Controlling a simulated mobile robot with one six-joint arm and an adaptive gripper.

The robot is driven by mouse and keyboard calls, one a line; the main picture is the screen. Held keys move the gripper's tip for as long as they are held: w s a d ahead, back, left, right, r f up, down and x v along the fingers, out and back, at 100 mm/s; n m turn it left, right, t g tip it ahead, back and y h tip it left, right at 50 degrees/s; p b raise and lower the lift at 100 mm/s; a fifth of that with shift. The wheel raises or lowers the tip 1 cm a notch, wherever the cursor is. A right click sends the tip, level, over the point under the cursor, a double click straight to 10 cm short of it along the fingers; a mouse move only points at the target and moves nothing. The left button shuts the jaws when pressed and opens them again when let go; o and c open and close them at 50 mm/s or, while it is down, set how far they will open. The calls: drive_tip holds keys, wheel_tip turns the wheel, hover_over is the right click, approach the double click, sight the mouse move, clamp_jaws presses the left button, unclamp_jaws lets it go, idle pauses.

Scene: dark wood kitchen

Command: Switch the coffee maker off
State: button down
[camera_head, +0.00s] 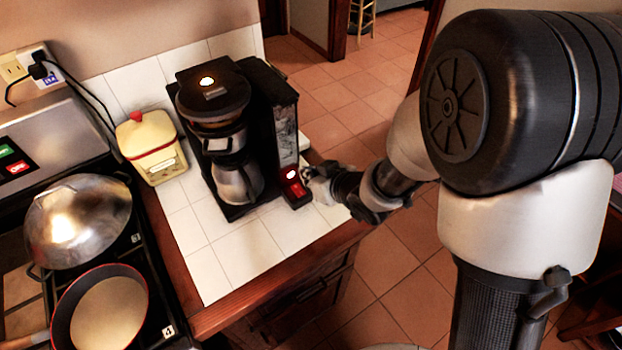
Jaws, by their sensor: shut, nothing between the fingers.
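The black coffee maker (262,125) stands upright at the back of the white tiled counter, with a metal carafe (238,182) in it. A red lit switch (297,189) sits low on its right front corner, with a bright spot on it. My gripper (309,175) is shut and empty at the right of the switch, its tips very close to it. I cannot tell whether the tips touch the switch. My arm reaches in from the right.
A cream canister (150,148) with a red knob stands left of the coffee maker. A domed metal lid (78,220) and a dark pan (98,308) are on the stove at left. The counter tiles (235,260) in front are clear.

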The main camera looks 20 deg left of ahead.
drive_tip(key=b, duration=0.2)
hover_over(294, 185)
drive_tip(key=s+d, duration=0.2)
wheel_tip(294, 185, down, 4)
drive_tip(key=shift+d+f, duration=0.1)
drive_tip(key=shift+d, duration=0.05)
drive_tip(key=f, duration=0.3)
drive_tip(key=shift+w+a+f+b, duration=0.1)
drive_tip(key=shift+w+a+b, duration=0.25)
drive_tip(key=shift+b, duration=0.05)
drive_tip(key=shift+f, duration=0.4)
drive_tip(key=shift+w+a+f, duration=0.15)
drive_tip(key=shift+f, duration=0.25)
drive_tip(key=shift+s+d+f+b, duration=0.1)
drive_tip(key=shift+s+d+b, duration=0.3)
drive_tip(key=shift+s+d, duration=0.25)
